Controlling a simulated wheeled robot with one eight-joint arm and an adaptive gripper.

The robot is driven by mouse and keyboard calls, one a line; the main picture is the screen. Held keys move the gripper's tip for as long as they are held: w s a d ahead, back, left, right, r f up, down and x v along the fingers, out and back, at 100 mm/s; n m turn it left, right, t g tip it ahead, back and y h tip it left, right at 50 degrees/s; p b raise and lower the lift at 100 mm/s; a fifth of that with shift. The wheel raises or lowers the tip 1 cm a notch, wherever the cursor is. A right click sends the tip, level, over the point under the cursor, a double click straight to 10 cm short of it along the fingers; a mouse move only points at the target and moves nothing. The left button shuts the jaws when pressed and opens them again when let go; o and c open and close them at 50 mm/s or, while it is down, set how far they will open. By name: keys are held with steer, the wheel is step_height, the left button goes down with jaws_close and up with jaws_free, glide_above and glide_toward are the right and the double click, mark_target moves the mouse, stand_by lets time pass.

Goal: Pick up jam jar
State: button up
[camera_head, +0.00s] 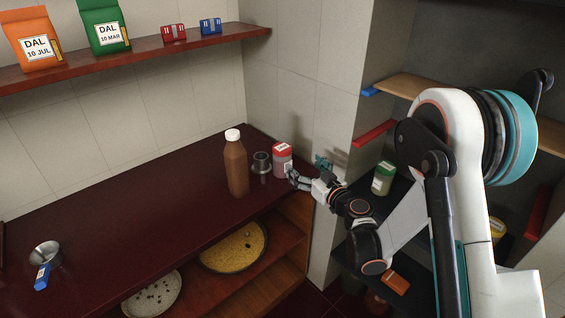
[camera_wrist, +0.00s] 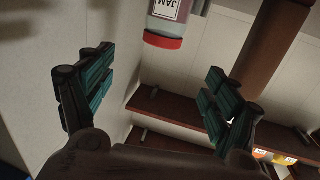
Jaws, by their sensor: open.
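The jam jar (camera_head: 283,165) has a red lid, a pinkish body and a white label. It stands upright near the far right corner of the dark red counter (camera_head: 130,215). In the wrist view the jam jar (camera_wrist: 166,22) appears upside down at the top edge, its label reading JAM. My gripper (camera_head: 305,170) is close to the right of the jar in the head view. In the wrist view my gripper (camera_wrist: 155,75) is open, with nothing between its teal-padded fingers. The jar shows beyond the fingertips, and I see no contact.
A small metal cup (camera_head: 261,163) stands just left of the jar, and a tall brown bottle (camera_head: 236,168) with a white cap is further left. A wall corner (camera_head: 340,130) rises close to my arm. A metal funnel-like item (camera_head: 45,252) lies far left; the counter between is clear.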

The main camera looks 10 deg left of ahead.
mark_target(287, 159)
steer(key=shift+t, duration=0.3)
steer(key=w+a+f, duration=0.1)
steer(key=w+a, duration=0.1)
steer(key=w+a+f+b, duration=0.1)
steer(key=w, duration=0.1)
steer(key=w+a+f, duration=0.1)
steer(key=w+a, duration=0.1)
steer(key=shift+a+f+b, duration=0.3)
steer(key=shift+a+b, duration=0.05)
steer(key=shift+r+b+x, duration=0.2)
steer(key=shift+b+x, duration=0.35)
steer(key=shift+x, duration=0.95)
steer(key=shift+r+b+x, duration=0.2)
steer(key=shift+b+x, duration=0.35)
steer(key=shift+x, duration=1)
steer(key=c, duration=1.4)
